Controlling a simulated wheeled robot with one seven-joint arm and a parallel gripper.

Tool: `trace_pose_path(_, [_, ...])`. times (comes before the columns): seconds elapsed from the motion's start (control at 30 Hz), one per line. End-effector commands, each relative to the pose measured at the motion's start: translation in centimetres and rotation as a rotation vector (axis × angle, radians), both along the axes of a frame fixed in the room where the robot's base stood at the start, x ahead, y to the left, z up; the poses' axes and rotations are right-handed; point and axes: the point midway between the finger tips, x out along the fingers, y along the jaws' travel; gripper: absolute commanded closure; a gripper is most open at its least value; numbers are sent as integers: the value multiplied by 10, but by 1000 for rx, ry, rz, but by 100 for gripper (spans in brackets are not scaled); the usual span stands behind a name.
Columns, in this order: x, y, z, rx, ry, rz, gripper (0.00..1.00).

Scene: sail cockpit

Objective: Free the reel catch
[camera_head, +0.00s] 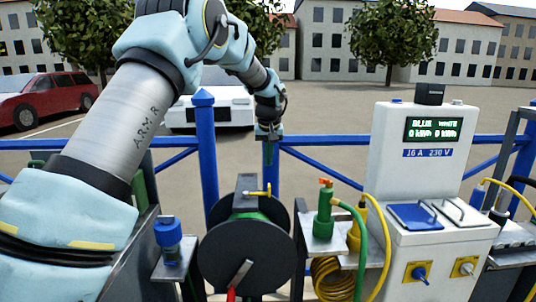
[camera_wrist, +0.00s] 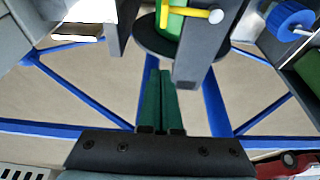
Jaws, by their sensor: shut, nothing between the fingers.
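The reel (camera_head: 225,260) is a dark drum with green cable between its discs, low in the middle of the head view. A yellow catch (camera_head: 260,193) with a knobbed end lies across its top. In the wrist view the catch (camera_wrist: 190,13) is a yellow bar with a round knob, at the top edge beside a grey upright (camera_wrist: 200,55). My gripper (camera_head: 268,160) hangs pointing down above and behind the reel. Its green fingers (camera_wrist: 161,75) are together and empty, apart from the catch. Part of the reel is hidden by the grey upright in the wrist view.
A blue railing (camera_head: 207,150) runs behind the reel. A blue-capped device (camera_head: 168,235) stands left. Green and yellow connectors (camera_head: 324,215) with coiled cable (camera_head: 332,275) and a white charging station (camera_head: 420,160) stand right. The air around my gripper looks clear.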

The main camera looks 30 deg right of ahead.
Motion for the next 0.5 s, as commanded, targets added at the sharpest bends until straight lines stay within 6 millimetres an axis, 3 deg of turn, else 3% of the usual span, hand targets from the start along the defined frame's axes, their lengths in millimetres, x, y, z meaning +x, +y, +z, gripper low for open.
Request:
trace_pose_path(0.3, [19,-9,-60,1,3,0,100])
trace_pose_path(0.5, [-7,3,-55,1,1,-1,100])
